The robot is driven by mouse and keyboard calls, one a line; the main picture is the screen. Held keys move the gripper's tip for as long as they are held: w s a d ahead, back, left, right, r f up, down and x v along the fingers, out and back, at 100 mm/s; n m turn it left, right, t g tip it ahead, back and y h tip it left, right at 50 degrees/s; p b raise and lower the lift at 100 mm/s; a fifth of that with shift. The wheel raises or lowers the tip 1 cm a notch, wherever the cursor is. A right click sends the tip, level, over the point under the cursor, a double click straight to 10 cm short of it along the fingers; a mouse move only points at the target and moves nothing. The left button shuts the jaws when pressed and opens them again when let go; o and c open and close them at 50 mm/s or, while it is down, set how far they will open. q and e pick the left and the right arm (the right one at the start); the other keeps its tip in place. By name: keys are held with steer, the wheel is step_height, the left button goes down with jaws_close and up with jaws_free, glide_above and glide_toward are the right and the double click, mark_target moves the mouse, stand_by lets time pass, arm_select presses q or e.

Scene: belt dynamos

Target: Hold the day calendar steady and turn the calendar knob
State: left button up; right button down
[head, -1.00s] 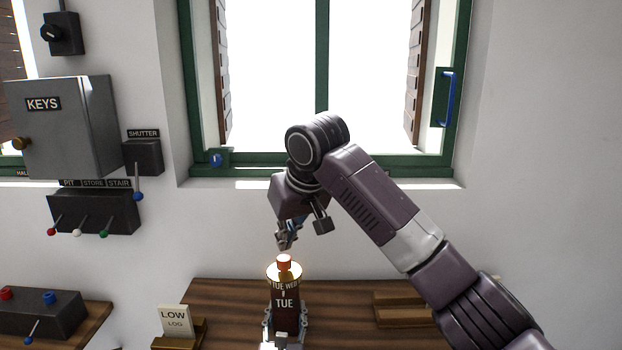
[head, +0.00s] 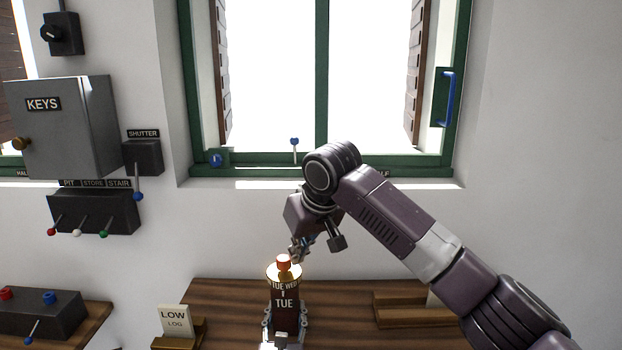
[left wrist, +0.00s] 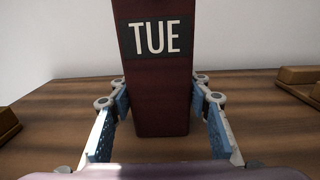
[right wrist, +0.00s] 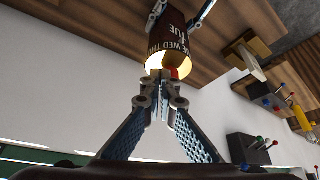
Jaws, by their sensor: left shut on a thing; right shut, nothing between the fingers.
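The red calendar knob (head: 284,261) sits on top. My left gripper (head: 285,335) is shut on the calendar's lower body; in the left wrist view its fingers (left wrist: 160,112) lie on both sides of the block (left wrist: 160,90). My right gripper (head: 297,256) is shut and empty, just above and right of the knob. In the right wrist view its closed tips (right wrist: 158,88) partly hide the knob (right wrist: 170,73).
A LOW LOG card (head: 174,321) on a wooden stand is to the left on the table. A wooden rack (head: 405,310) is to the right. A lever box (head: 95,213) and key cabinet (head: 65,128) hang on the wall. A window is behind.

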mark_target(286, 281)
steer(key=shift+f, duration=0.8)
steer(key=shift+w+a, duration=0.15)
steer(key=shift+a, duration=0.1)
steer(key=shift+s+a, duration=0.2)
steer(key=shift+a, duration=0.1)
stand_by(0.3)
steer(key=shift+s+a, duration=0.25)
steer(key=shift+a, duration=0.3)
steer(key=shift+s+a, duration=0.1)
steer(key=shift+a, duration=0.15)
